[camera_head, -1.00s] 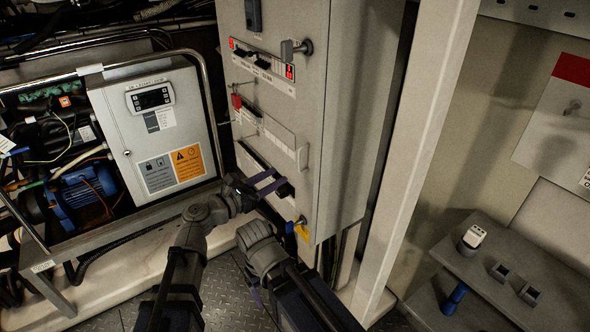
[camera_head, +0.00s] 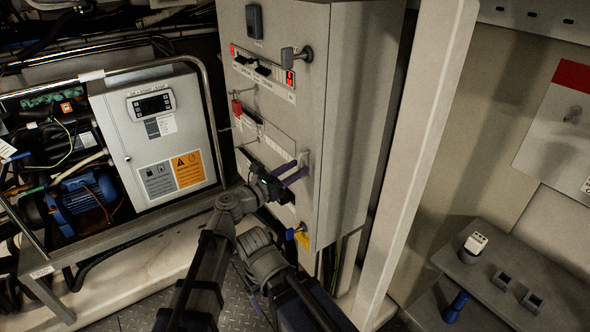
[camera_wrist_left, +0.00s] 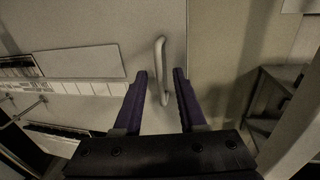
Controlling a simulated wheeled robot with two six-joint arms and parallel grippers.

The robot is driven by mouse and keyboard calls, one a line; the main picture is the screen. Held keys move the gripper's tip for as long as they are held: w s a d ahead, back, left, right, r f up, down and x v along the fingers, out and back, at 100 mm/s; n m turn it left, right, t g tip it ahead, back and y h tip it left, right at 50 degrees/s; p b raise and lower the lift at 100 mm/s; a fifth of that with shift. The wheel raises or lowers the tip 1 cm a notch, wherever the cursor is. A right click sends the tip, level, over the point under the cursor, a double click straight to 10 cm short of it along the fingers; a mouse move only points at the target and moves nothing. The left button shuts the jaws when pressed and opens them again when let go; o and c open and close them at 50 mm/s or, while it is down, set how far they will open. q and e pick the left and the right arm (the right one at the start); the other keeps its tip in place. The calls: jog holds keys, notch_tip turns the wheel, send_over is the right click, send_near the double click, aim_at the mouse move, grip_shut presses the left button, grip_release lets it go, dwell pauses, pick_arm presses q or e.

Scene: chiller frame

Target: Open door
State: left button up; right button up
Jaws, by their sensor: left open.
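A tall grey cabinet (camera_head: 345,110) stands in the middle of the head view, its door face towards the left. A pale vertical bar handle (camera_head: 305,158) sits near the right edge of that face. My left gripper (camera_head: 294,170) is open, with its purple fingers pointing at the handle. In the left wrist view the handle (camera_wrist_left: 161,70) appears between the two open fingertips, with a gap on both sides. I cannot tell how far the tips reach past it. The door looks shut. My right gripper is not in view.
A rotary switch (camera_head: 297,54) and a small key with a yellow tag (camera_head: 302,238) protrude from the cabinet face. A light post (camera_head: 415,150) stands right of the cabinet. A framed unit with a control box (camera_head: 155,130) is on the left, and a grey shelf (camera_head: 510,270) at lower right.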

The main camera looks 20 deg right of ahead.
pick_arm(q)
grip_shut()
dwell(0.3)
dwell(1.2)
